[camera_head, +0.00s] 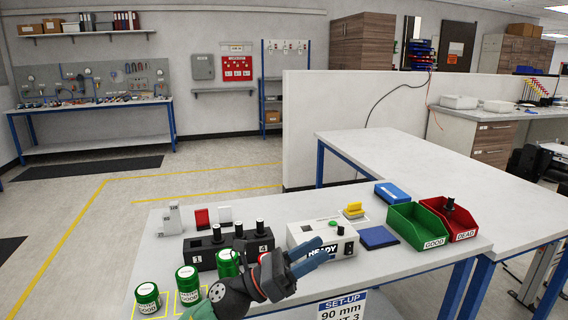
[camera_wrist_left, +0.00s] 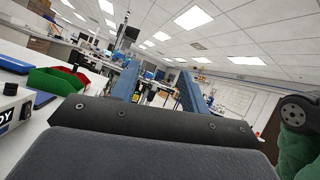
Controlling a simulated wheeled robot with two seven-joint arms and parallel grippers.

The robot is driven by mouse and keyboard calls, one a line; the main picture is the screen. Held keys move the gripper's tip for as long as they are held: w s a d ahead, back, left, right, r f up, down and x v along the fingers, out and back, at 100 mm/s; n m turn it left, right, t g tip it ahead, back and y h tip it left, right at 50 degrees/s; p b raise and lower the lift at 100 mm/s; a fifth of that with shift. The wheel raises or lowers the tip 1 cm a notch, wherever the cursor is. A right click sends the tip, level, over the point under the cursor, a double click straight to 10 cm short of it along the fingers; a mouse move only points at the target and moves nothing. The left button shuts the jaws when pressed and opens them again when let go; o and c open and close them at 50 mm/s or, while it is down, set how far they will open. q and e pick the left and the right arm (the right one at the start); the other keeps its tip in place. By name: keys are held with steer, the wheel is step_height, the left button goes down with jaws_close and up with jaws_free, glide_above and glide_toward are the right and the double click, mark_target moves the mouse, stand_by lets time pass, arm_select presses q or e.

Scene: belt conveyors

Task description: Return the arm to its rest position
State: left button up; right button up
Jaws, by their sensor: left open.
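My left arm comes in over the front of the workbench in the head view. Its gripper (camera_head: 323,251) has two blue fingers pointing right and slightly up, in front of the white box marked READY (camera_head: 322,236). In the left wrist view the gripper (camera_wrist_left: 160,78) has its fingers wide apart with nothing between them. The gripper covers the lower part of the READY box from the head camera. My right gripper is in neither view.
Green jars (camera_head: 148,297) stand at the bench's front left, near the arm. A black block (camera_head: 205,254) with several cylinders is behind it. A green GOOD bin (camera_head: 416,227) and a red DEAD bin (camera_head: 461,223) stand at the right. The adjoining tabletop (camera_head: 430,165) is bare.

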arm_select(q)
steer(key=w+a+f+n+t+y, duration=0.2)
steer(key=a+f+n+t+y, duration=0.55)
steer(key=n, duration=0.85)
steer(key=w+a+f+n+t+y, duration=0.2)
steer(key=a+f+n+t+y, duration=0.6)
steer(key=n, duration=0.9)
steer(key=s+a+f+n+g+y+p, duration=0.1)
steer(key=s+f+n+g+y, duration=0.25)
steer(key=f, duration=0.45)
steer(key=s+a+f+n+g+y, duration=0.1)
steer(key=s+f+n+g+y, duration=0.3)
steer(key=f, duration=0.4)
steer(key=s+a+f+n+g, duration=0.1)
steer(key=s+f+n+g, duration=0.2)
steer(key=s, duration=0.9)
steer(key=s+f+n+g+h, duration=0.1)
steer(key=s+f+n+g, duration=0.2)
steer(key=s+f+g, duration=0.4)
steer(key=s+f, duration=0.2)
steer(key=s, duration=0.2)
steer(key=shift+s+a+f, duration=0.35)
steer(key=shift+s+f, duration=0.05)
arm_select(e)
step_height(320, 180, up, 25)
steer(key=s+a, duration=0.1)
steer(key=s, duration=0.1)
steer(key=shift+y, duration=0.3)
